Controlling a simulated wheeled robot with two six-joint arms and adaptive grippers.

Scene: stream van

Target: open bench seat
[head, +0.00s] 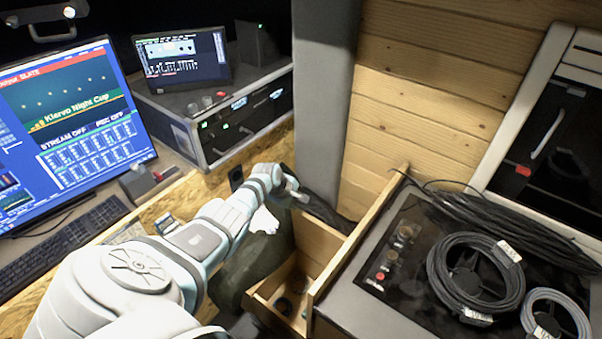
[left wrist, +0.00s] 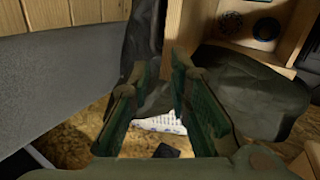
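The bench box is pale wood, and its open top (head: 311,234) shows in the head view at lower centre. A dark olive, soft-looking piece (head: 262,248) lies against its left side, partly behind my left arm; I cannot tell whether it is the seat cushion. In the left wrist view the wooden box (left wrist: 285,42) is at upper right, with the olive piece (left wrist: 258,95) below it. My left gripper (left wrist: 160,66) is open, its green-padded fingers apart and nothing clearly held. In the head view it is near the box's far end, mostly hidden by the arm. My right gripper is out of view.
Dark round items (head: 284,306) lie inside the box. To its right, a dark surface (head: 350,300) carries coiled cables (head: 475,283). A desk with a monitor (head: 70,125), keyboard (head: 65,240) and equipment case (head: 215,115) is at left. A grey pillar (head: 320,90) stands behind.

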